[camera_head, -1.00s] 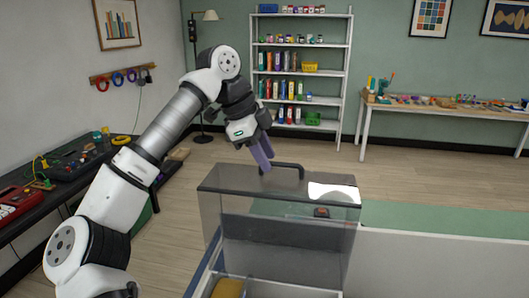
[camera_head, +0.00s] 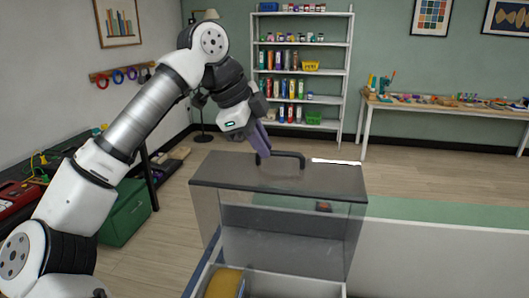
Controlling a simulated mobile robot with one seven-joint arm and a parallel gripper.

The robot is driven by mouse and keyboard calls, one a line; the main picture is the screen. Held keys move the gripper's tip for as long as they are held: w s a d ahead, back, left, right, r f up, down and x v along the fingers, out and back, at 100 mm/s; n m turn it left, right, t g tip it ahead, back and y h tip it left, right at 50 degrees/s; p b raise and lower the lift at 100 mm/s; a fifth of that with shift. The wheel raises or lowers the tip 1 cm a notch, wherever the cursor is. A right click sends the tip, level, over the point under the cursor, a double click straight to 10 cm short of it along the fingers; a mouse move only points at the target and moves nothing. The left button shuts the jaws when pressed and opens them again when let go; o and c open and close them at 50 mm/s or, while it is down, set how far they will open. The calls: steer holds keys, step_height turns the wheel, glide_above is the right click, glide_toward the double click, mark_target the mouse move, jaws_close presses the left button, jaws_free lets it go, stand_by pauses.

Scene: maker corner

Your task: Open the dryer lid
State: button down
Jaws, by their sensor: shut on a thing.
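The dryer is a box with clear smoky walls, and its dark translucent lid (camera_head: 225,170) lies across the top. A black bar handle (camera_head: 302,160) stands up from the lid. My gripper (camera_head: 263,153) points down with its purple fingers at the left end of this handle and is shut on it. The fingers hide that end of the handle. A yellow spool (camera_head: 225,284) shows low in the front of the dryer. I cannot tell how far the lid is raised from its body.
The dryer stands on a bench with a green top (camera_head: 430,209). A side table (camera_head: 10,208) with tools is on the left, with a green box (camera_head: 125,215) on the floor near it. A shelf (camera_head: 342,85) and a cluttered table (camera_head: 440,106) stand behind.

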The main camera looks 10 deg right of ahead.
steer(key=shift+t+h, duration=0.5)
steer(key=shift+t, duration=0.4)
steer(key=s+b, duration=0.1)
steer(key=s+a+b, duration=0.1)
steer(key=s+b, duration=0.1)
steer(key=s+a+b, duration=0.1)
steer(key=shift+s+f, duration=0.1)
steer(key=shift+s, duration=0.2)
steer(key=shift+s+a+r+m+b, duration=0.25)
steer(key=shift+s+a+m+b, duration=0.05)
steer(key=shift+s+b, duration=0.35)
steer(key=c, duration=1.5)
jaws_free()
steer(key=v, duration=1.3)
steer(key=shift+s+a+r+b, duration=0.25)
steer(key=shift+s+b, duration=0.1)
